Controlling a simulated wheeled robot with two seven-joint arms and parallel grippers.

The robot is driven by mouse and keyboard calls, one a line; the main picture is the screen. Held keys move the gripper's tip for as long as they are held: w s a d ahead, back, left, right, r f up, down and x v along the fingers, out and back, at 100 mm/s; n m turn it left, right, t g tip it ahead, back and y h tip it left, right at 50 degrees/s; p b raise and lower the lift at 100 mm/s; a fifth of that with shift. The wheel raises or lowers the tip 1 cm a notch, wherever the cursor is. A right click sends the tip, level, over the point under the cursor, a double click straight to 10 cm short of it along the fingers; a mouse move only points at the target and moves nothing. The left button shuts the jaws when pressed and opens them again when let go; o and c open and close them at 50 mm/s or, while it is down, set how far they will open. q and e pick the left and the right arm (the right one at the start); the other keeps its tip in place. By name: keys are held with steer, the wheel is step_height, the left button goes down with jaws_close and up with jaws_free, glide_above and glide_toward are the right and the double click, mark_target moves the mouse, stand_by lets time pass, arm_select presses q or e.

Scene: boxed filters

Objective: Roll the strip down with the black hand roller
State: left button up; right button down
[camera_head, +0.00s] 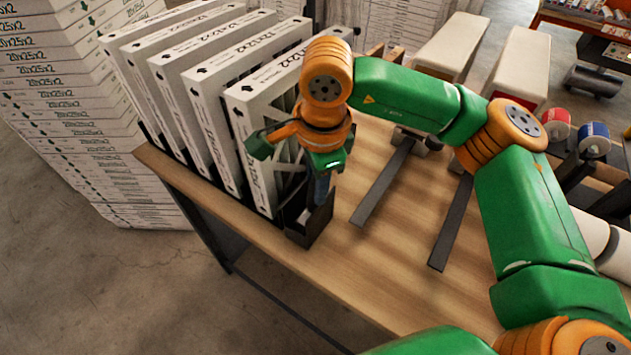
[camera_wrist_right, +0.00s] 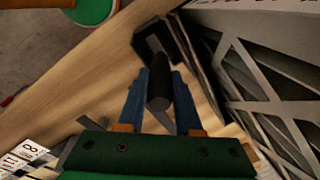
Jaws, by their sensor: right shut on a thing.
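My right gripper (camera_head: 322,190) points down at the table's front left edge, beside the nearest boxed filter. In the right wrist view its blue fingers (camera_wrist_right: 160,98) are shut on a black cylindrical handle (camera_wrist_right: 158,85), which looks like the hand roller. The roller's far end is by a small open black holder (camera_head: 318,230), which also shows in the right wrist view (camera_wrist_right: 145,42). Whether the roller is still inside the holder is unclear. I cannot make out the strip for certain. My left gripper is not in view.
Several white boxed filters (camera_head: 252,150) stand upright in a row just left of my right gripper. Two dark bars (camera_head: 385,185) lie on the wooden table (camera_head: 350,275). Tall carton stacks (camera_head: 70,110) stand at left. The table's front middle is clear.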

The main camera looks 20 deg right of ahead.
step_height(320, 180, up, 13)
steer(key=p, duration=0.9)
steer(key=shift+p, duration=0.3)
steer(key=shift+s+d, duration=0.1)
